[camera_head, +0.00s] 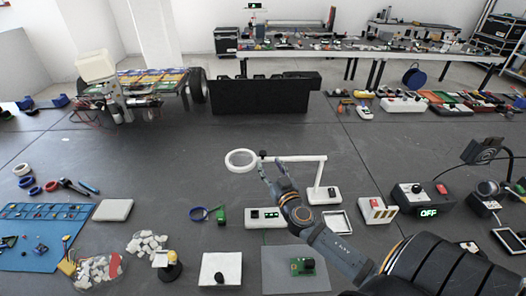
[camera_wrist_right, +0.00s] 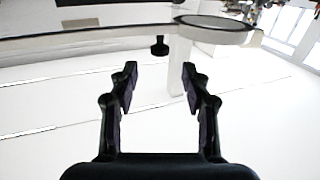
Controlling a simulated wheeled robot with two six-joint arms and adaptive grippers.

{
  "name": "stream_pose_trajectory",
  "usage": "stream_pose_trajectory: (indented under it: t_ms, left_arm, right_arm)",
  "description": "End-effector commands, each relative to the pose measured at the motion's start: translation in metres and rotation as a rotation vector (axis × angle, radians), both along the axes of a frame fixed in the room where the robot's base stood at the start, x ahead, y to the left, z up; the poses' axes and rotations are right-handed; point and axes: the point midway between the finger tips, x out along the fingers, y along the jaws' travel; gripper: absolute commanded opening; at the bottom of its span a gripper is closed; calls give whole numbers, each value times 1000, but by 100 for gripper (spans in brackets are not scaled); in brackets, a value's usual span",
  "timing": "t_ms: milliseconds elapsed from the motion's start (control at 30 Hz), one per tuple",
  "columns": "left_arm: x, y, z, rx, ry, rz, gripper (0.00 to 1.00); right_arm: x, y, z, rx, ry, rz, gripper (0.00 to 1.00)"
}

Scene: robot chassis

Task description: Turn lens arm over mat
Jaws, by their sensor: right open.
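The magnifier's white lens ring (camera_head: 241,160) is at the left end of its horizontal white lens arm (camera_head: 300,158), which is carried by a post on a white base (camera_head: 323,196). A small dark knob (camera_head: 262,154) is on the arm beside the ring. My right gripper (camera_head: 268,170) is open and empty, close to the arm near the ring. In the right wrist view, the knob (camera_wrist_right: 159,46) shows beyond and between the open fingertips (camera_wrist_right: 159,72). The grey mat (camera_head: 315,283) lies nearer, with a green circuit board (camera_head: 303,266) on it. My left gripper is out of view.
A white switch box (camera_head: 265,217) and a green clamp-like item (camera_head: 221,215) stand between lens and mat. A white tray (camera_head: 337,223) and a box reading OFF (camera_head: 420,200) are to the right. A blue mat (camera_head: 35,257) with parts lies left.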

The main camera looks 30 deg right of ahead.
Motion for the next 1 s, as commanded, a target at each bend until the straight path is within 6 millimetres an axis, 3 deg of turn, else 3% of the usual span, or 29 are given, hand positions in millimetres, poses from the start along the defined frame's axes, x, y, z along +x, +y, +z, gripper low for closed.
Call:
stream_pose_trajectory:
  t_ms: [100, 300, 433, 700, 1000]
  left_arm:
    - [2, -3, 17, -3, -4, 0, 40]
    - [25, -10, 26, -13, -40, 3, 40]
    - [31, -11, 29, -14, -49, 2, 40]
    - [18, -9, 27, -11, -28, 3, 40]
    - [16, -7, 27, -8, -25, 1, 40]
  right_arm:
    - [27, -7, 7, 2, -1, -3, 48]
    - [60, -15, 3, 0, -1, -3, 48]
    - [70, -17, 1, 0, 1, -1, 48]
    - [72, -17, 0, 0, 1, -1, 48]
    - [71, -17, 0, -1, 1, -1, 8]
